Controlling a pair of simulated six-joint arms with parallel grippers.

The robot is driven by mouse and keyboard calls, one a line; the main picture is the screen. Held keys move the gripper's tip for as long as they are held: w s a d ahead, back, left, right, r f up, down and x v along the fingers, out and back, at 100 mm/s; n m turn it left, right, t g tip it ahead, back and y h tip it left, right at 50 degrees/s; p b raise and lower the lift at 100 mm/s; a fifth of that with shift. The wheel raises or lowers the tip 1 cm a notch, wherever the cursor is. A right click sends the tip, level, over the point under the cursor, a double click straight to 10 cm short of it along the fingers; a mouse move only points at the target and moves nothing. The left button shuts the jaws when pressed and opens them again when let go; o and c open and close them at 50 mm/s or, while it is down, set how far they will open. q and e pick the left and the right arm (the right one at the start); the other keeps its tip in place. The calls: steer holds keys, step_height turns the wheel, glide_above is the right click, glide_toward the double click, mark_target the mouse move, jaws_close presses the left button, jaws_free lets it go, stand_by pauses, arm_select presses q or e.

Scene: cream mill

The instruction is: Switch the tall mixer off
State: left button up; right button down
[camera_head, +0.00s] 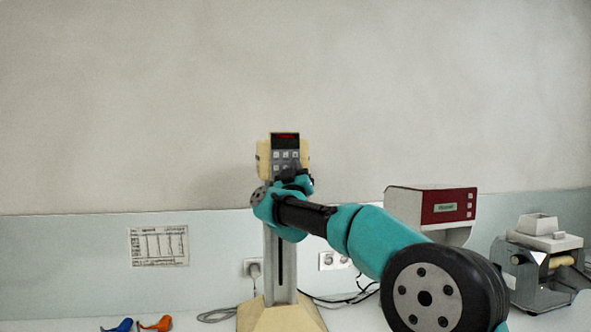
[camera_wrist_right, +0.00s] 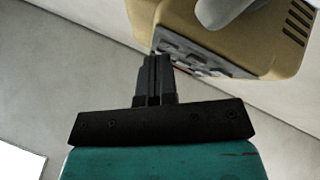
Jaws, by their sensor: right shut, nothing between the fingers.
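The tall mixer's cream head (camera_head: 262,158) stands at the top of a grey column in the middle of the head view. Its dark front panel has a lit red display (camera_head: 285,138) and several grey buttons. My right gripper (camera_head: 291,172) is in front of the lower part of this panel and hides some of it. In the right wrist view the shut, empty fingers (camera_wrist_right: 156,62) reach up to the edge of the button panel (camera_wrist_right: 190,60) under the cream housing (camera_wrist_right: 240,45). I cannot tell whether the tips touch a button. My left gripper is not in view.
A red and white device (camera_head: 448,206) stands to the right, and a grey machine (camera_head: 540,262) is at the far right. A blue item (camera_head: 117,325) and an orange item (camera_head: 158,324) lie at the lower left. Cables and wall sockets (camera_head: 333,260) are behind the mixer column.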

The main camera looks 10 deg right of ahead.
steer(key=shift+s, duration=0.75)
steer(key=s, duration=0.5)
steer(key=shift+a+r, duration=0.1)
steer(key=shift+r, duration=0.1)
stand_by(0.6)
